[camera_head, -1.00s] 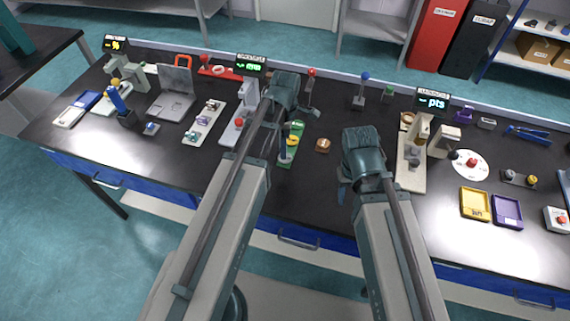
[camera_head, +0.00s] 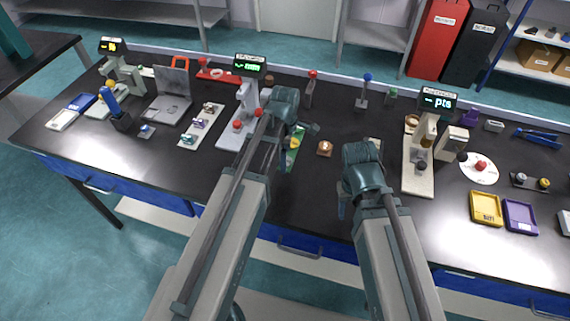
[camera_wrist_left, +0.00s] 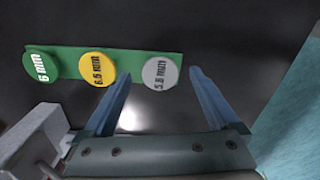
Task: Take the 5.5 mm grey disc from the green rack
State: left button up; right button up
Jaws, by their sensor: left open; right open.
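The green rack (camera_wrist_left: 130,62) lies across the upper left of the left wrist view. It carries a green disc marked 6 mm (camera_wrist_left: 40,66), a yellow disc (camera_wrist_left: 97,67) and a grey disc (camera_wrist_left: 161,73) at its right end, whose print reads like 5.5 mm. My left gripper (camera_wrist_left: 158,80) is open, its fingertips appearing on either side of the grey disc; the height gap is hard to judge. In the head view the rack (camera_head: 291,162) is partly hidden by my left arm. My right gripper (camera_head: 342,205) is open and empty, right of the rack, partly hidden by its wrist.
An instrument with a green display (camera_head: 249,65) stands behind left, another (camera_head: 437,101) to the right. Yellow (camera_head: 486,209) and purple (camera_head: 520,217) trays lie at right. The table front between the arms is clear.

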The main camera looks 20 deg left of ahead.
pick_arm(q)
jog(key=shift+f, duration=0.2)
pick_arm(e)
jog(key=shift+f, duration=0.25)
dwell(0.4)
pick_arm(q)
jog(key=c, duration=1.4)
jog(key=shift+r, duration=0.2)
pick_arm(e)
jog(key=shift+r, duration=0.25)
